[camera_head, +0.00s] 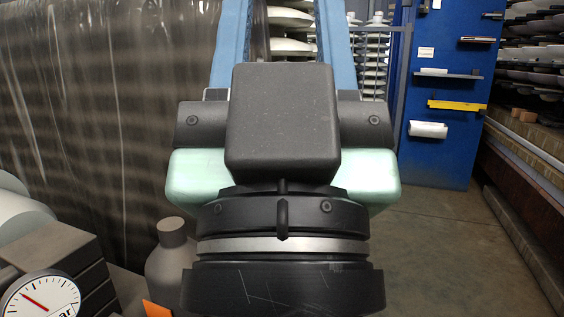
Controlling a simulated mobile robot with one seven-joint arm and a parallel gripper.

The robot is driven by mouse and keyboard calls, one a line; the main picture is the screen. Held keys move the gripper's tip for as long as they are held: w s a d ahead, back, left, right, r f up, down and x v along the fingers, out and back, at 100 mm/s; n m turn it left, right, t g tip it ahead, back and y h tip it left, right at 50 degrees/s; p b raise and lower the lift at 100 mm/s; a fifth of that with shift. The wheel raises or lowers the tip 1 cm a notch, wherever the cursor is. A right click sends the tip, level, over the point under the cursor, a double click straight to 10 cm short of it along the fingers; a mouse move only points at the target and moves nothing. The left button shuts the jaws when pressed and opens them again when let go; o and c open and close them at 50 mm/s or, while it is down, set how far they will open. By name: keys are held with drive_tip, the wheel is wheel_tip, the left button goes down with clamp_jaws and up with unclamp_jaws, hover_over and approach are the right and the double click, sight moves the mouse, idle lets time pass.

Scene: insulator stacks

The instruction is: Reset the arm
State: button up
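My gripper (283,30) is seen from behind in the middle of the head view, pointing away from me. Its two blue fingers stand well apart, with nothing seen held between them. Their tips are cut off by the top edge. The dark grey and mint-green hand and the black wrist with a silver ring fill the middle and lower part of the view. They hide what lies directly behind them.
A dark translucent curtain (100,90) hangs on the left. A dial gauge (40,300) and a grey bottle-like thing (172,255) are low left. A blue panel (440,110) stands back right; shelves of plates (540,60) run along the right. Bare floor (460,250) shows right of my arm.

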wheel_tip(320, 180, up, 36)
drive_tip(key=p, duration=3.4)
drive_tip(key=shift+r, duration=0.15)
